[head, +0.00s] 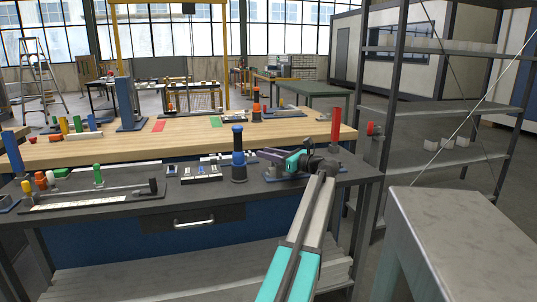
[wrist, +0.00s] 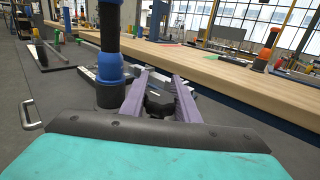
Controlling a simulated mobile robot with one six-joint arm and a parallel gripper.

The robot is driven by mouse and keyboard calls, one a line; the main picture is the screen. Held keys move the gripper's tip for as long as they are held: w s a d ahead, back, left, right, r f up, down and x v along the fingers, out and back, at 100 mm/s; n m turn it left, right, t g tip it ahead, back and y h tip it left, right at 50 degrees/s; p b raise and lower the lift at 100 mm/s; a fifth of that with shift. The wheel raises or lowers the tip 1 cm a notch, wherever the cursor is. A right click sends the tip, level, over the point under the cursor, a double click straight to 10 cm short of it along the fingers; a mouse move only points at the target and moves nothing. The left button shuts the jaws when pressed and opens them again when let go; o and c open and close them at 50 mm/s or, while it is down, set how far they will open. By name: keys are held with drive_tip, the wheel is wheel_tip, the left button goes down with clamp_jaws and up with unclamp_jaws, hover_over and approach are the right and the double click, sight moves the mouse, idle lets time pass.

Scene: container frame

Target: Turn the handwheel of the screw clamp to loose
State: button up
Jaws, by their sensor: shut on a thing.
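My gripper (head: 268,156) reaches in low over the dark workbench, to the right of the blue-and-black post. In the wrist view my gripper (wrist: 160,78) has its two purple fingers closed around a dark, blocky wheel (wrist: 156,101), which looks like the handwheel of the screw clamp. The wheel sits between the fingers and touches them. Its far side and screw are mostly hidden. In the head view my gripper hides the wheel, and a blue base plate (head: 268,175) shows beneath it. Which way the wheel has been turned cannot be told.
The blue-and-black post (head: 238,158) stands close to the left of my gripper; it also shows in the wrist view (wrist: 110,60). A grey switch box (head: 200,173) lies farther left. The wooden bench (head: 180,138) is behind. A metal shelf (head: 440,110) stands right.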

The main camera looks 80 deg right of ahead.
drive_tip(key=shift+w+a, duration=0.1)
drive_tip(key=shift+w, duration=0.1)
drive_tip(key=o, duration=1)
drive_tip(key=shift+o, duration=0.2)
drive_tip(key=shift+s, duration=0.1)
drive_tip(key=shift+s, duration=0.3)
drive_tip(key=p+v, duration=0.1)
drive_tip(key=v, duration=1.2)
drive_tip(key=shift+a, duration=0.1)
